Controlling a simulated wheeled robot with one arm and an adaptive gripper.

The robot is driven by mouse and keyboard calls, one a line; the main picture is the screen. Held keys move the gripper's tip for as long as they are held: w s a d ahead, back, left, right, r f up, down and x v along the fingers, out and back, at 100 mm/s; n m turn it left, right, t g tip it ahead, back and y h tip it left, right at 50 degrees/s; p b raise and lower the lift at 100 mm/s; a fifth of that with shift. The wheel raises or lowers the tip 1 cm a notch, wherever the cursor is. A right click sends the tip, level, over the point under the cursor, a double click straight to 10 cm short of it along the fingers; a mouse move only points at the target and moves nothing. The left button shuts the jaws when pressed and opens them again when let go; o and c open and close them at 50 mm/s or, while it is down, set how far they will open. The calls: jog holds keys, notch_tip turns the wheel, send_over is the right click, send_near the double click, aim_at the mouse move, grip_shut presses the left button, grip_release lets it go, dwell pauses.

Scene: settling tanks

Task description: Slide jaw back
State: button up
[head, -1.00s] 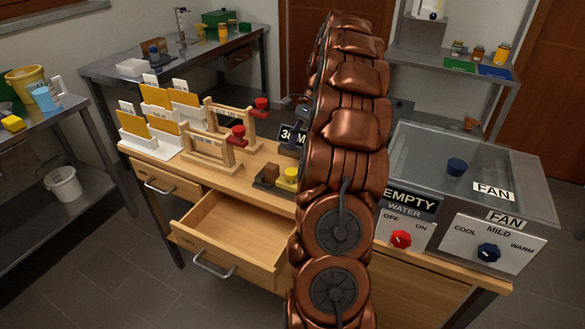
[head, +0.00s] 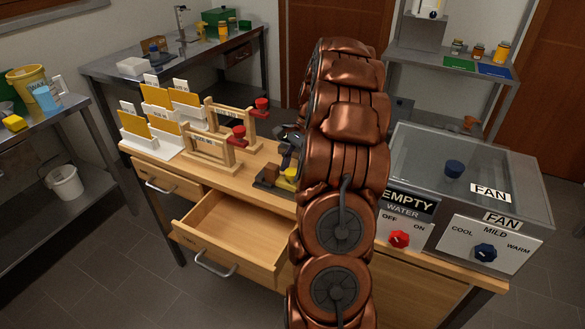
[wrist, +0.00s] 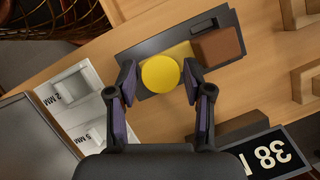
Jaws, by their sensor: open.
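A small dark vise-like fixture (head: 261,185) sits on the wooden bench top. It shows in the wrist view as a dark grey tray (wrist: 145,50) holding a brown block (wrist: 217,47) and a yellow round knob (wrist: 160,74) on a yellow base. The head view also shows the brown block (head: 271,170) and part of the yellow piece (head: 290,175). My gripper (wrist: 160,84) is open, with one finger on each side of the yellow knob. I cannot tell whether the fingers touch it. In the head view my gripper (head: 291,150) is above the fixture, partly hidden by my arm.
A display reading 38 (wrist: 268,152) lies close to my right finger, and white gauge blocks (wrist: 78,92) lie to the left. Wooden frames with red knobs (head: 212,152) stand behind left. An open drawer (head: 240,235) juts out in front; a glass-topped box (head: 460,175) stands right.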

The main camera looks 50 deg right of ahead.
grip_shut()
dwell(0.3)
